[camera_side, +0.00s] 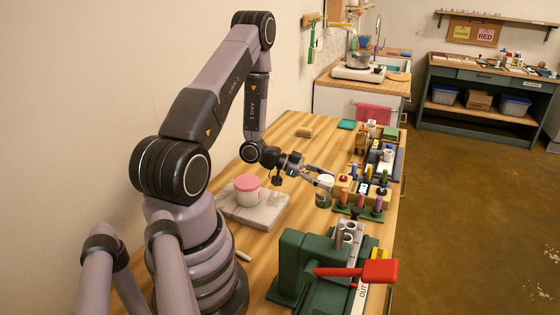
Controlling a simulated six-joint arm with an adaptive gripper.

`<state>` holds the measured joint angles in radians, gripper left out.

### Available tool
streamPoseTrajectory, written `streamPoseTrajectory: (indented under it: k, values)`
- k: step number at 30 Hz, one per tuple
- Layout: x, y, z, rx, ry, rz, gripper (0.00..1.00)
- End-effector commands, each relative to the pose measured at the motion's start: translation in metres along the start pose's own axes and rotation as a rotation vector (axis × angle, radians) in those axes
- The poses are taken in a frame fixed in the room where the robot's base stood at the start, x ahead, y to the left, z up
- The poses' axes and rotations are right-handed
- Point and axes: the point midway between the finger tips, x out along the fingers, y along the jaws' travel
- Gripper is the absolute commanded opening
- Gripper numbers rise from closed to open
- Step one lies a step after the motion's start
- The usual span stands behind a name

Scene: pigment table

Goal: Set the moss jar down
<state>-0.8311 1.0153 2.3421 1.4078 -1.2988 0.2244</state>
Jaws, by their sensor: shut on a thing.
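The moss jar (324,198) is a small clear jar with a pale top and dark green contents low inside. It stands upright in the middle of the wooden table (302,216). My gripper (322,177) reaches in from the left and is shut on the upper part of the jar. The fingers partly hide the jar's top. I cannot tell whether the jar's base touches the table or is slightly above it.
A pink-lidded white pot (247,192) stands on a grey stone slab (265,212) to the left. A green rack with coloured-handled tools (358,207) is close on the jar's right. A green press with a red lever (345,271) is in front.

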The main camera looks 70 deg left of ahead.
Motion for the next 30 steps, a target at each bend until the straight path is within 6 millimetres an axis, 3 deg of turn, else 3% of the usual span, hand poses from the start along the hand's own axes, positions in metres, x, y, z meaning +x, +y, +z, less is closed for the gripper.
streamPoseTrajectory:
  k: [3,8,30]
  values:
    - [-0.017,0.006,0.009,0.014,0.0,0.044,0.03]
    - [-0.025,0.012,0.015,0.022,0.001,0.075,0.03]
    - [-0.006,0.013,0.075,0.023,0.001,0.079,0.03]
